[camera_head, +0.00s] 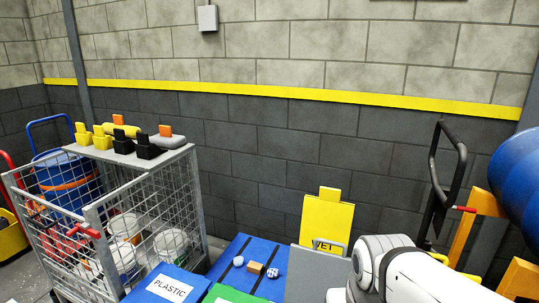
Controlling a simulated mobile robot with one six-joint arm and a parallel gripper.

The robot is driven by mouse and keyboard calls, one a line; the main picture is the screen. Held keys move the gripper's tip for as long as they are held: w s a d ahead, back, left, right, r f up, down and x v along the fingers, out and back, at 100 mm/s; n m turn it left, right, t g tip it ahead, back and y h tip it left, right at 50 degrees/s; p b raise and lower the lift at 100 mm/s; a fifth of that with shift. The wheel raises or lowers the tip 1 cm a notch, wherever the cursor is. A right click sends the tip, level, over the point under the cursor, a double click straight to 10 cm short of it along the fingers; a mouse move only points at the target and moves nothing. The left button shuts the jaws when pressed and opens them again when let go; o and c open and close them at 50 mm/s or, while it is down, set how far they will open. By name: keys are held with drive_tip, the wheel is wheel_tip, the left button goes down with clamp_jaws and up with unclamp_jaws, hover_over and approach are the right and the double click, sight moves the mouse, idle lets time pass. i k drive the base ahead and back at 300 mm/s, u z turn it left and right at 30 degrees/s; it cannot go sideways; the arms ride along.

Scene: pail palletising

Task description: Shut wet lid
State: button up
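A yellow panel (327,220) with a tab on top stands upright near the dark wall, right of centre. Black letters reading "WET" show low on it. A grey flat panel (306,262) with a bar handle stands raised in front and covers its lower part. I cannot tell for sure which panel is the wet lid, and no bin opening shows below. My white arm (420,282) comes in at the bottom right, just right of the grey panel. My gripper is not in view.
A blue lid marked PLASTIC (167,287) and a green lid (232,296) are at the bottom edge. Small items lie on a blue surface (236,252) behind them. A wire cage (150,205) with pails stands left. A black-handled cart (443,190) and blue drum (518,180) stand right.

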sight(312, 272)
drive_tip(key=u, duration=0.05)
drive_tip(key=k, duration=1.1)
drive_tip(key=z, duration=0.05)
